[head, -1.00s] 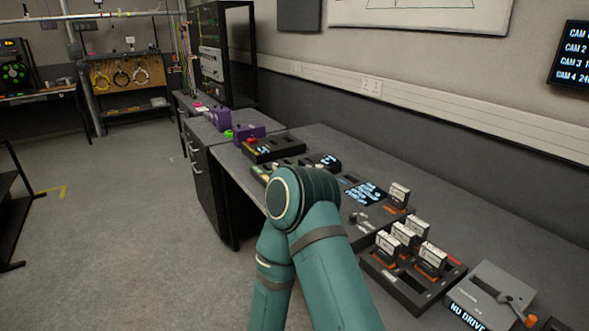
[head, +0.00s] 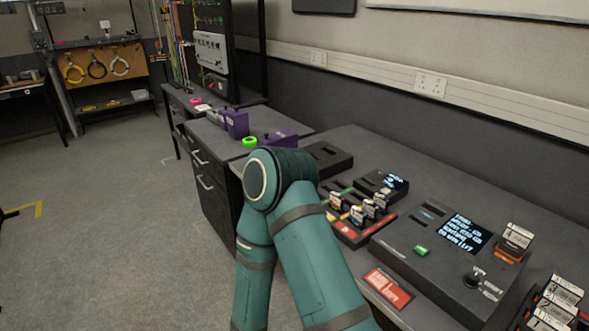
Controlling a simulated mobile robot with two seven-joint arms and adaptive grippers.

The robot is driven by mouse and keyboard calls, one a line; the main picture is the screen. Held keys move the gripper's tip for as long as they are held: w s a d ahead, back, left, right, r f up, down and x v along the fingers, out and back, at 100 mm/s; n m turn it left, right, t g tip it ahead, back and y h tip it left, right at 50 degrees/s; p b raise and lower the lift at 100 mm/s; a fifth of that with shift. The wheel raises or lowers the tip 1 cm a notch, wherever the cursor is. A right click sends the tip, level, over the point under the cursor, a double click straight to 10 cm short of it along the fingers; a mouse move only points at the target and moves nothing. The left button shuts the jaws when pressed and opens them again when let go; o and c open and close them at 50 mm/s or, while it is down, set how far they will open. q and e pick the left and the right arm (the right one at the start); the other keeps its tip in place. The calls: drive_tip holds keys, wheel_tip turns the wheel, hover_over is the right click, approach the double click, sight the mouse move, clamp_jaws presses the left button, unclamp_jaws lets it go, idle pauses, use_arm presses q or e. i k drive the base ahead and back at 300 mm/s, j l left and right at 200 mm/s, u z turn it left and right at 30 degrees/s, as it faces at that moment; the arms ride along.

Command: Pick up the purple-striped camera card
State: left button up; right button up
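Several small camera cards (head: 357,212) stand upright in a low dark tray (head: 346,234) with a red front label, on the grey bench right of my arm. They show white, orange and blue parts; they are too small to tell which has purple stripes. One of my teal arms crosses the middle of the head view, its bent joint in front of the bench. Neither gripper shows.
A console with a lit screen (head: 465,232) stands right of the tray. Larger white-labelled cartridges (head: 556,302) stand at the lower right. Behind are a dark empty-looking tray (head: 328,156), purple boxes (head: 236,122) and a green roll (head: 250,142).

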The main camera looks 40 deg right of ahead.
sight(383, 204)
drive_tip(key=i, duration=1.5)
drive_tip(key=i+z, duration=0.35)
drive_tip(key=z, duration=0.15)
drive_tip(key=i+j+z, duration=0.2)
drive_tip(key=z, duration=0.3)
drive_tip(key=i+z, duration=0.1)
drive_tip(key=z, duration=1.5)
